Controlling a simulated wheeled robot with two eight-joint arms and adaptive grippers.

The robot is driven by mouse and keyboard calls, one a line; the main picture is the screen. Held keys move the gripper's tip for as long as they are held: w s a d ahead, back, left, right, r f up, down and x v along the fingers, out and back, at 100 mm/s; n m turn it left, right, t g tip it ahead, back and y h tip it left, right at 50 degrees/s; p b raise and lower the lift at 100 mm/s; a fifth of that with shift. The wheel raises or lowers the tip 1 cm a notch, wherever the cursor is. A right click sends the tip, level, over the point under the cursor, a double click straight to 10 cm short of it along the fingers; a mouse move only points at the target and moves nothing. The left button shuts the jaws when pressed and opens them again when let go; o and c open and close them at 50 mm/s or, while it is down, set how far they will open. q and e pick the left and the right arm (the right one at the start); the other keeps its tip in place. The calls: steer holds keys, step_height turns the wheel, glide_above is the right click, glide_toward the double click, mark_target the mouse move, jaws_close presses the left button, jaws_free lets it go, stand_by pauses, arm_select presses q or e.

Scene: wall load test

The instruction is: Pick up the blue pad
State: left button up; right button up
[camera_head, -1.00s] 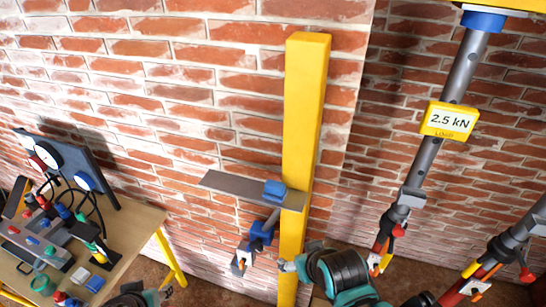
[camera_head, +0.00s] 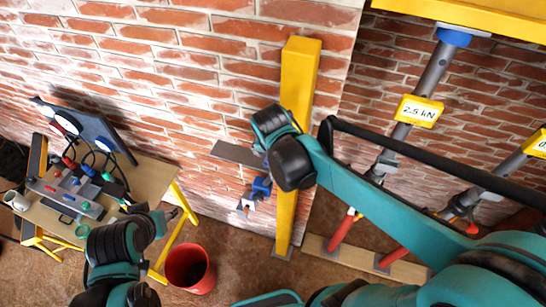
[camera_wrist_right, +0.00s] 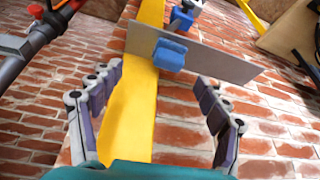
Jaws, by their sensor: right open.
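The blue pad (camera_wrist_right: 171,55) sits on a grey plate (camera_wrist_right: 215,62) that crosses the yellow post (camera_wrist_right: 133,115). In the head view my right arm hides the pad, while part of the plate (camera_head: 236,153) and the post (camera_head: 299,75) show. My right gripper (camera_wrist_right: 158,84) is open and empty in the right wrist view, its two fingers spread to either side of the post and short of the pad. My left gripper (camera_head: 170,214) is away from the pad, near the workbench at lower left; its fingers are too small to judge.
A blue clamp (camera_head: 262,187) hangs below the plate. A workbench (camera_head: 150,178) with gauges and small parts stands at left, and a red bucket (camera_head: 188,270) on the floor. Grey struts with a yellow 2.5 kN label (camera_head: 418,111) slope down at right.

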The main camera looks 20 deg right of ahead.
steer(key=shift+m+g+h, duration=0.3)
steer(key=shift+m+h, duration=0.1)
steer(key=shift+m, duration=0.5)
steer(key=w+f, duration=0.2)
steer(key=f, duration=0.1)
steer(key=w+f, duration=0.1)
steer(key=f, duration=0.2)
steer(key=w+f+p, duration=0.1)
steer(key=w+f, duration=0.1)
steer(key=f, duration=0.1)
steer(key=shift+w+d+f, duration=0.2)
steer(key=shift+w, duration=0.15)
steer(key=c, duration=1.2)
